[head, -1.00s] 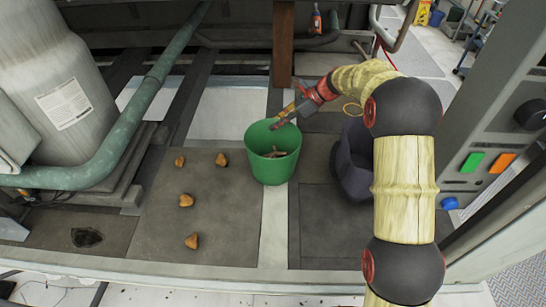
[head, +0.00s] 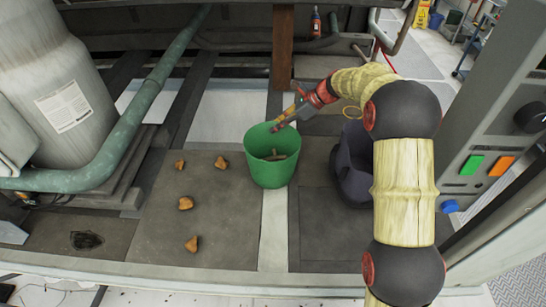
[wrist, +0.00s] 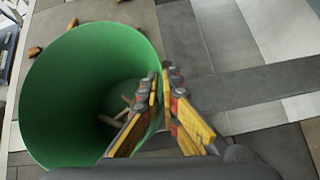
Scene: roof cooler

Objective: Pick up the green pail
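The green pail (head: 272,172) stands upright on the dark floor panels in the middle of the head view. In the wrist view the green pail (wrist: 60,90) fills the left side, its open mouth facing the camera. My gripper (head: 275,127) reaches in from the right to the pail's far rim. In the wrist view my gripper (wrist: 163,78) has one finger inside the pail and one outside, the tips closed together on the thin wall. Some pale stick-like pieces (wrist: 122,112) lie inside the pail.
Several brown lumps (head: 186,203) lie on the panel left of the pail. A dark bucket-like container (head: 352,165) stands to the right, partly behind my arm. A green pipe (head: 130,120) and grey tank (head: 60,90) are at left. A brown post (head: 283,45) rises behind.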

